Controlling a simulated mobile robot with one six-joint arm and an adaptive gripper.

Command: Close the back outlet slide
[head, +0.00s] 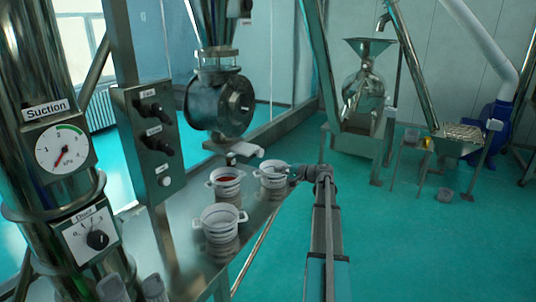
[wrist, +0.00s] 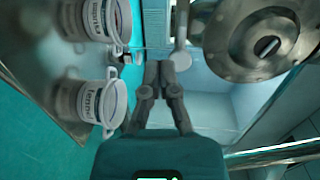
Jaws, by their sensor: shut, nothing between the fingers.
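My gripper (wrist: 164,68) is shut and empty, its fingertips together in the wrist view. In that view a pale lever with a round end (wrist: 180,58) lies just beyond and right of the tips; contact cannot be told. In the head view my gripper (head: 294,173) reaches in from the right beside the rearmost pot. A pale outlet piece (head: 238,149) with a small grey knob sits under the grey rotary valve (head: 220,104). I cannot tell for sure which part is the back outlet slide, or whether it is open.
Three white-rimmed pots stand on the metal shelf: one with red contents (head: 226,177), one at the back (head: 271,170), one in front (head: 220,216). The control post (head: 152,130) stands left.

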